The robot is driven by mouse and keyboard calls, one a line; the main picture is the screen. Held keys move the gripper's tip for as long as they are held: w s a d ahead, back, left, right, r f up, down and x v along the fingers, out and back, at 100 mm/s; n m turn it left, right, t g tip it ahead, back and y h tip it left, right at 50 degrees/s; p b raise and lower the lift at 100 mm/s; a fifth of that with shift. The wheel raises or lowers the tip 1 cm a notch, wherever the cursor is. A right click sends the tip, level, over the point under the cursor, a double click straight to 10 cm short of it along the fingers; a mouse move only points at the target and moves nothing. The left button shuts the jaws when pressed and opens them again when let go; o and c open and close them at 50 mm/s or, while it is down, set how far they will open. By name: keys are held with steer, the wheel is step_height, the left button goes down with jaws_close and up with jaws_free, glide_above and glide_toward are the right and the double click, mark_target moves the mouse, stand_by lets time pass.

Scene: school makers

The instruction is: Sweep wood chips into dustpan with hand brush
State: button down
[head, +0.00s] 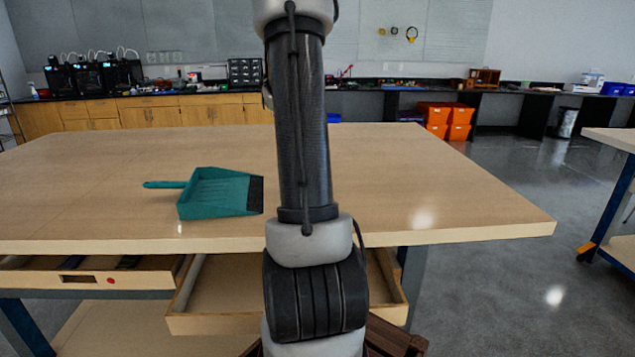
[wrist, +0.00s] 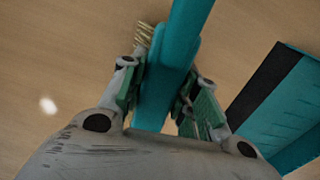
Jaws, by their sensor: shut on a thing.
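A teal dustpan (head: 215,192) with a dark front lip lies on the wooden workbench, left of my arm. Its handle points left and its lip faces right. In the wrist view, part of the dustpan (wrist: 285,110) shows at the right, apart from my gripper. My gripper (wrist: 160,88) is shut on a teal hand brush (wrist: 186,30), its fingers on both sides of it. Pale yellow bristles (wrist: 143,36) show beside the left finger. In the head view my arm hides the gripper and brush. I cannot make out any wood chips in either view.
The workbench top (head: 430,180) is clear to the right of my arm. An open drawer (head: 215,325) sticks out below its front edge, with another drawer (head: 40,278) at the left. A second table (head: 615,137) stands at the far right.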

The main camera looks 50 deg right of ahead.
steer(key=w+a, duration=0.6)
steer(key=a, duration=0.1)
steer(key=shift+w+a+f, duration=0.1)
steer(key=shift+f, duration=0.1)
steer(key=w+a, duration=0.5)
steer(key=w+a+r, duration=0.1)
steer(key=w+a, duration=0.2)
steer(key=shift+a, duration=0.15)
steer(key=shift+w+a+r, duration=0.15)
steer(key=shift+w+r, duration=0.05)
steer(key=shift+r, duration=0.05)
steer(key=shift+s+r, duration=0.1)
steer(key=shift+r, duration=1.9)
step_height(320, 180, up, 5)
